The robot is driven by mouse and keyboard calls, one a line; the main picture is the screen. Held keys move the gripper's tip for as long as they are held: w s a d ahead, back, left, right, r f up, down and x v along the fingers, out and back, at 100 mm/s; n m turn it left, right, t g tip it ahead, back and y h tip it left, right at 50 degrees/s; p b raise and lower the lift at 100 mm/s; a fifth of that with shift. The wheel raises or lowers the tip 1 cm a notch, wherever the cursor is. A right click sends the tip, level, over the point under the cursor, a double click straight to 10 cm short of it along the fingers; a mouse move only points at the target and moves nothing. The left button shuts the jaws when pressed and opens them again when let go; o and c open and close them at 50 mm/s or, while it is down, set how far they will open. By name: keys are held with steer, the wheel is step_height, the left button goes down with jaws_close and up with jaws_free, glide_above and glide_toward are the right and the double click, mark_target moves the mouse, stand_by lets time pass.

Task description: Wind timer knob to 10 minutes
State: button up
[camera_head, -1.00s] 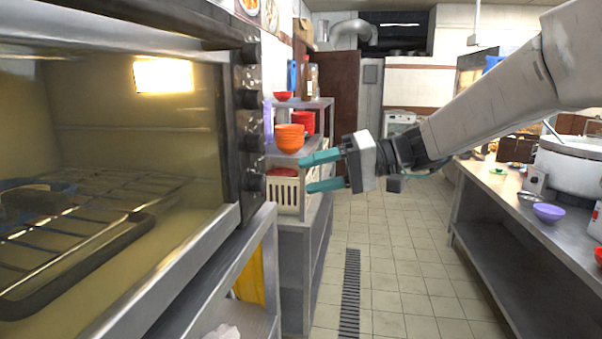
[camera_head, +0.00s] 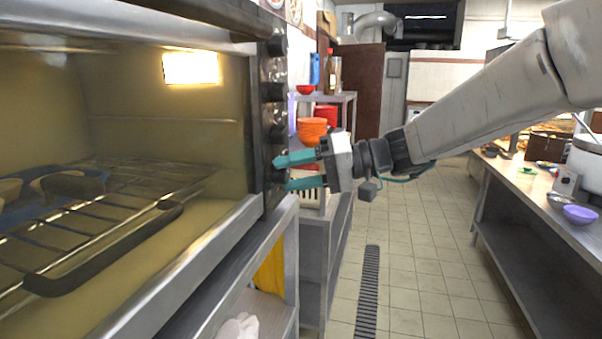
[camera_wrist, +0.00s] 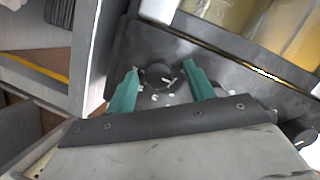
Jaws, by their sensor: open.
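The oven's dark control panel (camera_head: 271,120) carries a column of black knobs along its right side. The lowest knob (camera_wrist: 158,75), with white marks around it, sits between my gripper's teal fingers in the wrist view. My gripper (camera_head: 283,172) is open at the lower end of the panel, with one finger on each side of that knob. In the wrist view my gripper (camera_wrist: 158,88) straddles the knob, with a gap visible on both sides. In the head view the fingers hide most of this knob. Another knob (camera_wrist: 303,132) shows at the right edge of the wrist view.
The oven (camera_head: 150,120) with a wire rack fills the left, on a metal stand (camera_head: 230,290). A shelf with orange bowls (camera_head: 312,130) stands behind my gripper. A counter (camera_head: 540,190) is at right; the tiled aisle between is clear.

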steer(key=c, duration=1)
steer(key=shift+d, duration=0.3)
steer(key=shift+a, duration=0.1)
steer(key=shift+o, duration=0.2)
steer(key=shift+a+m+g+y, duration=0.15)
steer(key=shift+m+g+y, duration=0.15)
steer(key=shift+m, duration=0.3)
steer(key=m, duration=0.1)
steer(key=m+y, duration=0.1)
steer(key=m, duration=0.3)
steer(key=shift+w+f+g+y, duration=0.1)
steer(key=shift+f+g+y, duration=0.15)
steer(key=shift+g+y, duration=0.15)
steer(key=m, duration=0.2)
steer(key=m+y, duration=0.1)
steer(key=m, duration=0.1)
steer(key=shift+f+m, duration=0.2)
steer(key=shift+m, duration=0.1)
steer(key=shift+f+m+t+y, duration=0.15)
steer(key=shift+m+t+y, duration=0.2)
steer(key=shift+m, duration=0.8)
steer(key=shift+f+m+t+y, duration=0.1)
steer(key=shift+m+t+y, duration=0.2)
steer(key=shift+m, duration=0.85)
